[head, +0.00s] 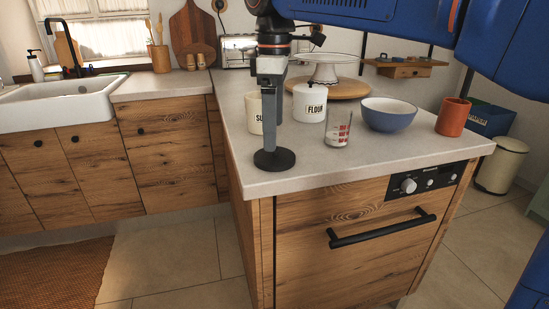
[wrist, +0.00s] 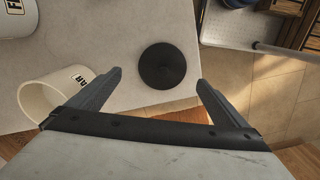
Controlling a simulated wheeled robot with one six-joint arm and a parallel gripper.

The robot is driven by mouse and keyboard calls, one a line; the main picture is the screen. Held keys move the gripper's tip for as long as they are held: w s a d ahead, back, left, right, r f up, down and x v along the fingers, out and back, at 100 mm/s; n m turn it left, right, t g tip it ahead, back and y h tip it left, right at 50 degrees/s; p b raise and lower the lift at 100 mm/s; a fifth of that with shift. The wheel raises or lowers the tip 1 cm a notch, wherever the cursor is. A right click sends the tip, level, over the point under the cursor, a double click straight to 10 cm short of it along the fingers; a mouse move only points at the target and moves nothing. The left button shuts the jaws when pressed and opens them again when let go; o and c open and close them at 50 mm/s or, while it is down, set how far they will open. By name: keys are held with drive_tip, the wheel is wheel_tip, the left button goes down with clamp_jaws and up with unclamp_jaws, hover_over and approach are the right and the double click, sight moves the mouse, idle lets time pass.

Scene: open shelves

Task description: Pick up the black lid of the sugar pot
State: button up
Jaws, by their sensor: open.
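The black lid (head: 274,162) is a round dark disc lying on the worktop (head: 330,163) near its front left corner. In the wrist view the lid (wrist: 162,66) shows whole, with a small raised knob at its centre. The cream sugar pot (head: 254,118) stands behind it, partly hidden by my gripper. In the wrist view the sugar pot (wrist: 52,92) is at the left, with its top open. My gripper (head: 270,146) points down over the lid. Its two fingers (wrist: 158,77) are apart, one to each side of the lid in the picture, with nothing held.
The white flour pot (head: 309,105), a glass with red marks (head: 339,129), a blue bowl (head: 388,115) and a terracotta mug (head: 453,117) stand behind and right. The worktop's front and left edges are close to the lid. Bare worktop lies to its right.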

sight(275, 154)
drive_tip(key=shift+s+d+f, duration=0.1)
drive_tip(key=shift+s+f, duration=0.05)
drive_tip(key=shift+f, duration=1.2)
drive_tip(key=shift+s+f, duration=0.1)
drive_tip(key=shift+f, duration=1.2)
drive_tip(key=c, duration=1.1)
